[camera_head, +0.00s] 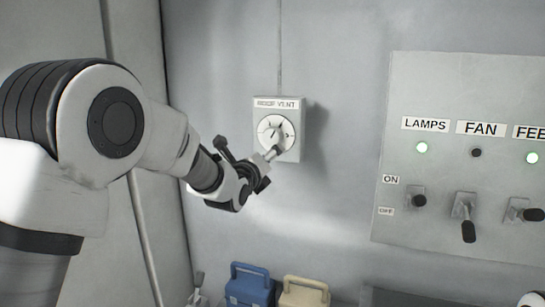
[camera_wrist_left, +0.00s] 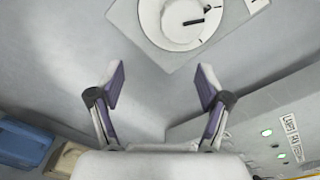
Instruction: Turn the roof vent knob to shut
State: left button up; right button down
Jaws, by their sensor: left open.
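The roof vent box (camera_head: 298,108) is a pale box on the wall with a "ROOF VENT" label and a round white dial. Its knob (camera_head: 271,134) has a dark pointer line, and marks sit around it on the dial. In the left wrist view the knob (camera_wrist_left: 180,22) is at the top, with its pointer line toward the picture's right, near short dark marks. My left gripper (camera_head: 248,150) is open and empty, just in front of and below the dial. One finger overlaps the dial's lower edge in the head view. In the wrist view the fingertips (camera_wrist_left: 161,72) are spread apart, clear of the knob.
A switch panel (camera_head: 400,90) at right has LAMPS, FAN and FEED labels, with green lights at LAMPS and FEED and several levers. A blue case (camera_head: 249,288) and a cream case (camera_head: 304,293) stand below. The wall between box and panel is clear.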

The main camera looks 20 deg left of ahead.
aim_at(271, 138)
pick_arm(q)
notch_tip(271, 138, up, 5)
jog(key=s, duration=0.1)
jog(key=shift+t, duration=0.3)
jog(key=w+p, duration=0.1)
jog(key=w, duration=0.1)
jog(key=w+p, duration=0.1)
jog(key=w, duration=0.1)
jog(key=w+f+p, duration=0.1)
jog(key=w, duration=0.1)
jog(key=shift+w+a, duration=0.15)
jog(key=shift+w, duration=0.6)
jog(key=shift+s+a, duration=0.1)
jog(key=shift+a, duration=0.15)
jog(key=shift+d+f, duration=0.1)
jog(key=shift+d, duration=0.05)
jog(key=c, duration=1.2)
pick_arm(e)
jog(key=r, duration=0.3)
jog(key=shift+s+a+r, duration=0.2)
jog(key=shift+a+r, duration=0.1)
jog(key=shift+r, duration=0.1)
